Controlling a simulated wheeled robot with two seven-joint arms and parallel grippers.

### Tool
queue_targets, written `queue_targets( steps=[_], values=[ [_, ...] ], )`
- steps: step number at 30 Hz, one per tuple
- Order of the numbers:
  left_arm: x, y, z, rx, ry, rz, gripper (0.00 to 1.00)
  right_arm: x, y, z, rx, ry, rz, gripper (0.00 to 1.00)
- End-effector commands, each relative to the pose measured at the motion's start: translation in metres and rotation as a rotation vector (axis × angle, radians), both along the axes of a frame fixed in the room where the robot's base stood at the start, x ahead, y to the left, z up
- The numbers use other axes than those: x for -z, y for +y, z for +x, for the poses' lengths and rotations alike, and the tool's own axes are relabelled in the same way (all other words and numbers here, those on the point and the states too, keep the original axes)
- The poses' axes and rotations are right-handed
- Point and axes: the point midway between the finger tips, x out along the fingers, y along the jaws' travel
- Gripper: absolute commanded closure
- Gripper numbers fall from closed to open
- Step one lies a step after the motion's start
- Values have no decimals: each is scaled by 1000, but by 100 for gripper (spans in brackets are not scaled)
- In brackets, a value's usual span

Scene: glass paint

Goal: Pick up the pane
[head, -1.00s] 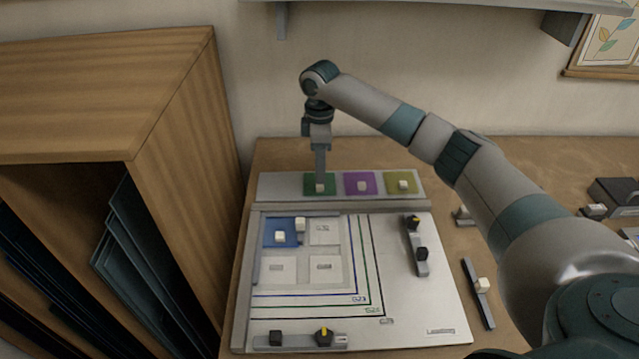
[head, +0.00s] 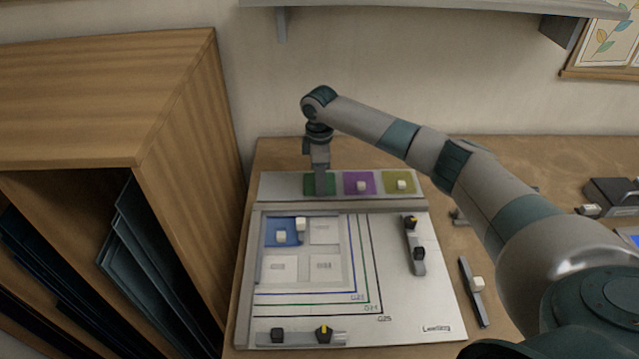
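Three small coloured panes lie in a row on the strip at the back of the board: a green pane (head: 313,188), a purple pane (head: 351,188) and a yellow-green pane (head: 396,178). A blue pane (head: 272,236) with a white knob lies in the upper left cell of the frame. My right gripper (head: 320,192) points straight down at the green pane. Its fingers hide that pane's knob, and I cannot tell whether they are closed on it. My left gripper is not in view.
The white board (head: 400,310) has printed outlines, a right clamp bar (head: 413,240) and a front clamp bar (head: 300,338). A wooden cabinet (head: 185,170) stands close on the left; a shelf (head: 420,6) hangs above.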

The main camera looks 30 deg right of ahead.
Motion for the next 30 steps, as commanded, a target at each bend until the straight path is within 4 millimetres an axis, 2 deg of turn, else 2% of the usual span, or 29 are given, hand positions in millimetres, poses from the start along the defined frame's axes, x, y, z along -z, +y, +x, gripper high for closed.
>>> queue_targets(
  steps=[6,7,9,12,23,30],
  values=[
    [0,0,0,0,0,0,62,0,0,0,0,0,0,61],
    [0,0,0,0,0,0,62,0,0,0,0,0,0,63],
    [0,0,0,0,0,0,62,0,0,0,0,0,0,80],
    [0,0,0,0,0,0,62,0,0,0,0,0,0,100],
    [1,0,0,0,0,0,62,-2,0,0,0,0,0,100],
    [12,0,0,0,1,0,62,-18,0,1,-1,-4,0,100]
  ],
)
